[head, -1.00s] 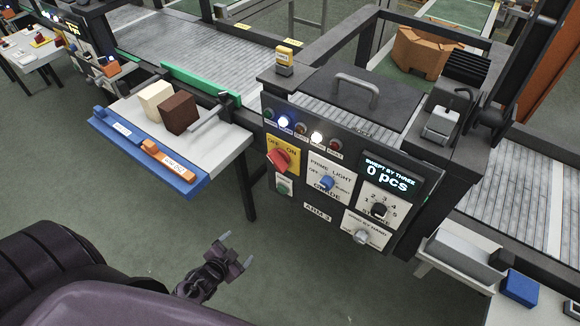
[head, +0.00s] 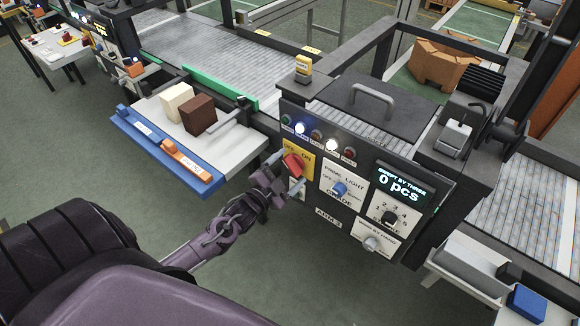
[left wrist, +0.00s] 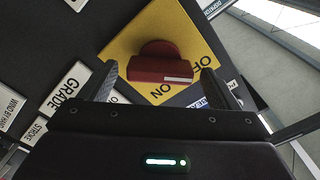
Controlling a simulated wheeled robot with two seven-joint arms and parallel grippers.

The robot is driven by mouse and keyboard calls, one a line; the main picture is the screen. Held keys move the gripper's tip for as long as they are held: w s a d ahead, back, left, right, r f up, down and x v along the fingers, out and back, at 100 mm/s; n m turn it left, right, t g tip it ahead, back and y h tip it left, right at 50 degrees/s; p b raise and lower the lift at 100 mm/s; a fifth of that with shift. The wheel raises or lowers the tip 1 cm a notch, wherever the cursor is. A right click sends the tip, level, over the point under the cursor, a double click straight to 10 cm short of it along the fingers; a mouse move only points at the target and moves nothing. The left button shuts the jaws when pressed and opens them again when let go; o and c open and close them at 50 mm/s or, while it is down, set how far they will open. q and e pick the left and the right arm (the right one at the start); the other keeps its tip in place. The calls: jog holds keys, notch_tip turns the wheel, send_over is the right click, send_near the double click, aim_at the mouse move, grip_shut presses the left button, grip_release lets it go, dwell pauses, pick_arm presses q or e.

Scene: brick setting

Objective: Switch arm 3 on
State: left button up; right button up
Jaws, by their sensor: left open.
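The control panel labelled ARM 3 (head: 328,218) stands upright at the front of the machine. Its red rotary switch (head: 292,165) sits on a yellow OFF/ON plate (head: 306,172). My left gripper (head: 283,184) is open right at the switch, partly covering the plate's lower left. In the left wrist view the red switch (left wrist: 160,65) lies ahead, between the two fingers (left wrist: 155,85); contact cannot be told. My right gripper is not in view.
A side table (head: 222,150) with cream and brown blocks (head: 198,115) stands left of the panel.

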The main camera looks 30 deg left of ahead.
pick_arm(q)
jog(key=shift+w, duration=0.4)
jog(key=shift+c, duration=0.4)
jog(key=c, duration=0.9)
